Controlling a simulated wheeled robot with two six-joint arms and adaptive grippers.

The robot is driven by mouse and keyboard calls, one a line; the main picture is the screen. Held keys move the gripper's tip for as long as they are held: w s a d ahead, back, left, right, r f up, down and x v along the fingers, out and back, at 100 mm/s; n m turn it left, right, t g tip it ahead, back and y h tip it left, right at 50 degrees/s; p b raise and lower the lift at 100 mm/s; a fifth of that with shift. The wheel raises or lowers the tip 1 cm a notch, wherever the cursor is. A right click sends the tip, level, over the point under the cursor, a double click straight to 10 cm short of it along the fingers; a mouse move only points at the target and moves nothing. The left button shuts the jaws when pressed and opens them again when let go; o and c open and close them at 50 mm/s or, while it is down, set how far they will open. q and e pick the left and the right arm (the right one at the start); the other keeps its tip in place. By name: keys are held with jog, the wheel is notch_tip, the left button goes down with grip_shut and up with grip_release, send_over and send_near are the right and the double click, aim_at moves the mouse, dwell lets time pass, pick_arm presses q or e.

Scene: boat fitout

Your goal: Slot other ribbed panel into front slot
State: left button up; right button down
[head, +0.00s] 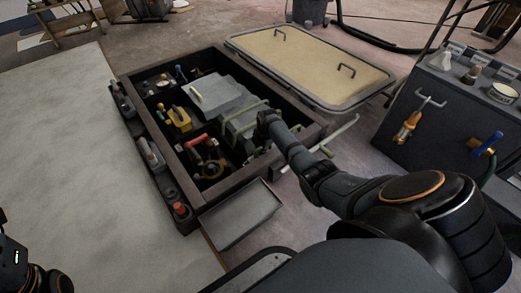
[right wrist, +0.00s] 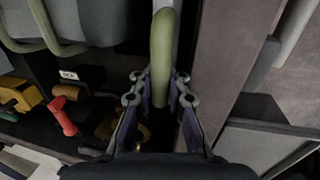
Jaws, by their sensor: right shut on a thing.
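My right gripper (right wrist: 160,94) is shut on a pale green bar handle (right wrist: 163,50), which runs between its fingers in the right wrist view. In the head view the right gripper (head: 265,119) is at the right part of a dark open box (head: 190,58). A grey panel (head: 240,124) with a pale green handle is beside it, inside the box. Another grey panel (head: 222,95) lies behind and to the left. Ribs and the slots cannot be made out. The lower end of the held handle is hidden between the fingers.
Tools fill the box's left compartments, including a yellow tool (head: 178,119) and a red-handled one (head: 195,141). A grey tray (head: 240,215) is at the near side. A framed tan panel (head: 310,65) lies behind. A dark cabinet (head: 440,120) stands at right.

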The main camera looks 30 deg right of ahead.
jog(key=c, duration=1.5)
grip_release()
jog(key=shift+s+f, duration=0.15)
jog(key=shift+f, duration=0.1)
jog(key=shift+o, duration=1.4)
jog(key=shift+s+f, duration=0.1)
jog(key=shift+s, duration=0.1)
notch_tip(320, 180, up, 12)
jog(key=s, duration=0.1)
jog(key=shift+s, duration=0.35)
jog(key=shift+d, duration=0.1)
